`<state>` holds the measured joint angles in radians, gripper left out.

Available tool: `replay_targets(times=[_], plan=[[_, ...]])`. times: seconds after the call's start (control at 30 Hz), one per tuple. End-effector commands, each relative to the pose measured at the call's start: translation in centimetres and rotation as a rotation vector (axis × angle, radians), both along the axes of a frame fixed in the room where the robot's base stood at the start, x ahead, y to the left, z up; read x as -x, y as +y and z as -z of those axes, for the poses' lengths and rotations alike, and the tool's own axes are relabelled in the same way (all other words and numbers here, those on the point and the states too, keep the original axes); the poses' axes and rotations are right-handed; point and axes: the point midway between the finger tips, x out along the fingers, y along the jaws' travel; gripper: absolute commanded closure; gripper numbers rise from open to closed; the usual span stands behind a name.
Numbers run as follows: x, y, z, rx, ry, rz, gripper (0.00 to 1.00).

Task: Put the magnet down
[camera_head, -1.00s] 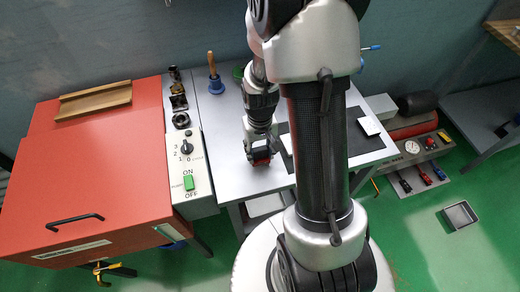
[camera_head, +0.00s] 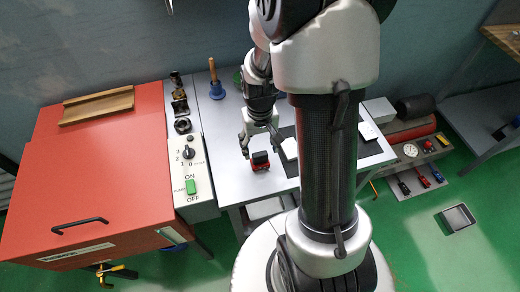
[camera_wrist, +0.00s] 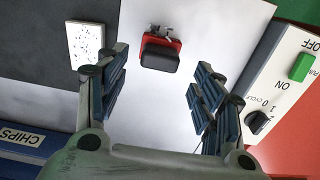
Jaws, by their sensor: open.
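The magnet (camera_head: 260,161) is a small red block with a black top. It rests on the light grey cart top (camera_head: 222,135) near its front edge, left of the dark mat. In the wrist view the magnet (camera_wrist: 160,52) lies beyond the fingertips, centred between them and apart from both. My gripper (camera_head: 260,143) is open and empty, just behind and above the magnet in the head view. Its two spread fingers also show in the wrist view (camera_wrist: 158,80).
A red cabinet (camera_head: 95,190) with a control panel (camera_head: 193,167) stands left of the cart top. A blue bell with a wooden handle (camera_head: 216,88) stands at the back. A white speckled block (camera_wrist: 86,45) lies on the dark mat (camera_wrist: 40,55). Bare cart top surrounds the magnet.

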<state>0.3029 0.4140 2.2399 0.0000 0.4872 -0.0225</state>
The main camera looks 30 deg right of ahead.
Motion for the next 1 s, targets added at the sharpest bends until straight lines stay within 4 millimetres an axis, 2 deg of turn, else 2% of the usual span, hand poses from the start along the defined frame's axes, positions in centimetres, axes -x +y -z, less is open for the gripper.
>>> replay_targets(times=[0.03,0.2,0.47,0.57,0.6,0.67,0.8,0.9,1.0], plan=[[-0.1,0.0,-1.6,0.001,-0.005,0.0,0.39],[-0.1,0.0,-4.6,0.001,-0.003,0.0,0.39],[0.0,0.3,-7.3,0.004,-0.012,-0.008,0.39],[0.4,1.4,-9.8,0.014,-0.048,-0.031,0.39],[0.7,2.0,-11.3,0.02,-0.069,-0.046,0.39],[1.5,3.2,-13.7,0.028,-0.105,-0.071,0.39],[4.4,6.0,-18.8,0.045,-0.196,-0.135,0.39],[6.9,7.7,-21.5,0.053,-0.26,-0.178,0.39],[9.5,9.1,-23.4,0.058,-0.316,-0.217,0.39]])
